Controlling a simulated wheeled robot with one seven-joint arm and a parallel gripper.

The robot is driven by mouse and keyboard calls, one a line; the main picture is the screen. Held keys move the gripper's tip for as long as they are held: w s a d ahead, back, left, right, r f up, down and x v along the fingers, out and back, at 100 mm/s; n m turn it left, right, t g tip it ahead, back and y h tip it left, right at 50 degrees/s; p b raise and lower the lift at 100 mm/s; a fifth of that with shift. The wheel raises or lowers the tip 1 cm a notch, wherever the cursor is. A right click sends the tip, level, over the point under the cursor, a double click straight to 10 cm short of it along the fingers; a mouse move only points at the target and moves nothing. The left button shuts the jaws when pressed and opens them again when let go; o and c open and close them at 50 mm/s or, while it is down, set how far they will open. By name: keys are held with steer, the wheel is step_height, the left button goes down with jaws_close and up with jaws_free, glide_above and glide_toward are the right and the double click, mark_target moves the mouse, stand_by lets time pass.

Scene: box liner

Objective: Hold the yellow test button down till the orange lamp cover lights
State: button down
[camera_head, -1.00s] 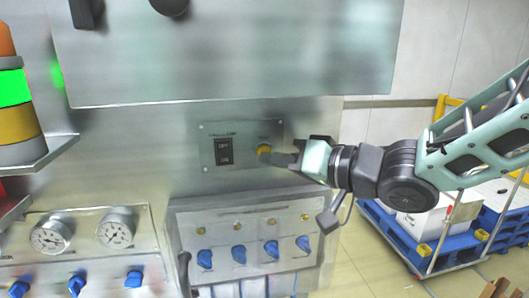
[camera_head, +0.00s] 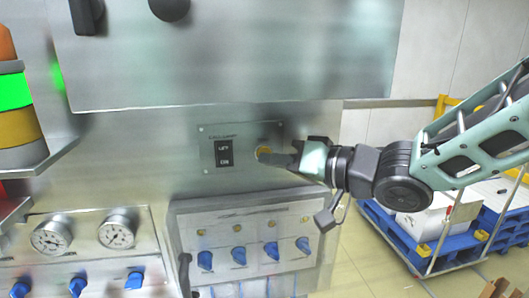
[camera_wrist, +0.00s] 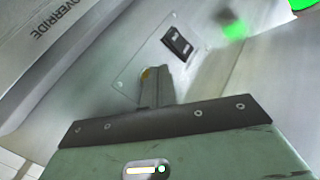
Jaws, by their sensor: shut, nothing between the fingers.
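The yellow test button (camera_head: 263,150) is on a small plate on the steel panel, right of a black rocker switch (camera_head: 223,153). My gripper (camera_head: 268,158) is shut and empty, its fingertips at the button and partly covering it. In the wrist view the fingers (camera_wrist: 156,84) reach the plate, with a sliver of the yellow button (camera_wrist: 146,72) beside their tips. They look in contact; how far the button is pressed cannot be told. The lamp stack at far left has a dull orange cover (camera_head: 7,44) on top, a brightly lit green section (camera_head: 14,90) and a dull amber section (camera_head: 18,127).
A control box with blue knobs (camera_head: 238,254) juts out below the button. A raised steel panel (camera_head: 230,60) overhangs above. Pressure gauges (camera_head: 50,236) are at lower left. A blue pallet (camera_head: 415,248) stands on the floor at right.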

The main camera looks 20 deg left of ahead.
steer(key=shift+w+a, duration=0.2)
steer(key=shift+w, duration=0.2)
stand_by(0.7)
steer(key=shift+s, duration=0.1)
stand_by(0.8)
steer(key=shift+s+d, duration=0.4)
steer(key=shift+s, duration=0.15)
steer(key=s+d, duration=0.1)
steer(key=s, duration=0.2)
steer(key=s+d, duration=0.1)
steer(key=shift+s+d, duration=0.15)
steer(key=shift+d, duration=0.15)
stand_by(0.4)
